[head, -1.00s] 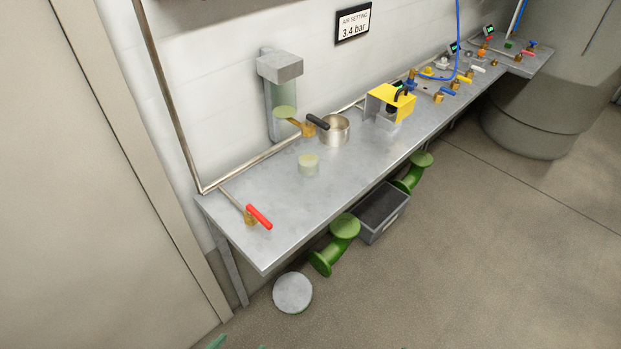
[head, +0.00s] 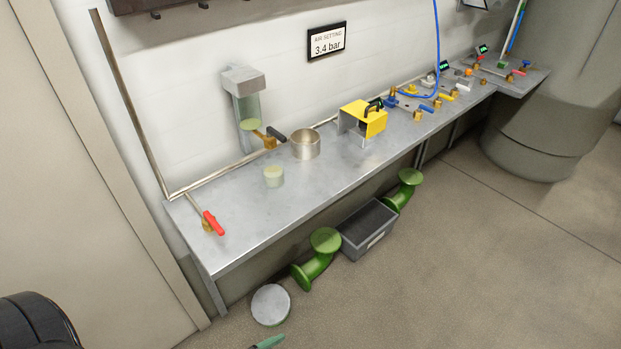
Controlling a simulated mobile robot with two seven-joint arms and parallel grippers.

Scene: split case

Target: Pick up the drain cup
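Neither is touched by a gripper. A teal tip (head: 270,341) at the bottom edge looks like part of my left gripper, well below the bench; its opening is hidden. My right gripper is out of view.
The bench (head: 240,217) has free room around the pale cup. A red-handled valve (head: 212,223) is at its left end, a yellow guard (head: 363,118) right of the metal cup. Green pipes (head: 315,262), a grey bin (head: 368,230) and a round stool-like disc (head: 270,304) are below.

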